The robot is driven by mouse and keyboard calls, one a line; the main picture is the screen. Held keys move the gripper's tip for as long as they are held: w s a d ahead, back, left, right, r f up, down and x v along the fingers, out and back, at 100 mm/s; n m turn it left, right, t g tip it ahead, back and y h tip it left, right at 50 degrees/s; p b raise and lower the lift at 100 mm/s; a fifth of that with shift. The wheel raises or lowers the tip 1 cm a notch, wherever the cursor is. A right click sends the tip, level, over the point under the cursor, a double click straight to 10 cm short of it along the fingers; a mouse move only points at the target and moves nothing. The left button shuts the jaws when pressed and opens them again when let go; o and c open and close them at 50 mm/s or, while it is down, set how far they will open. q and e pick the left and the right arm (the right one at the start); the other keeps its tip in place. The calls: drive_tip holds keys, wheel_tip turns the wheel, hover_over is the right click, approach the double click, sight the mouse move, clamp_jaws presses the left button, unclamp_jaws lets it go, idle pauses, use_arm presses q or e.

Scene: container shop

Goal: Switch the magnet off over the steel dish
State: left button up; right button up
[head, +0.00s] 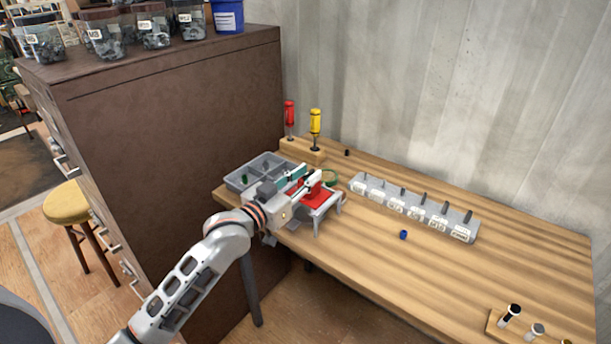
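My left gripper (308,174) is over the left end of the wooden workbench. Its two light fingers stand apart, with a teal face showing on the far one. I see nothing clearly held between them. A red block (316,196) on a grey stand is just beside and below the near finger, partly covered by it. I cannot tell if they touch. A thin green ring (331,177) shows just past the fingertips, partly hidden. I cannot make out the magnet or its switch, or pick out the steel dish for sure. My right gripper is out of view.
A grey compartment tray (240,180) is left of the gripper. Behind stand a red screwdriver (290,113) and a yellow screwdriver (315,122) in a wooden block. A labelled grey rack (412,207) and a blue piece (403,235) lie right.

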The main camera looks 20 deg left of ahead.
use_arm(q)
clamp_jaws()
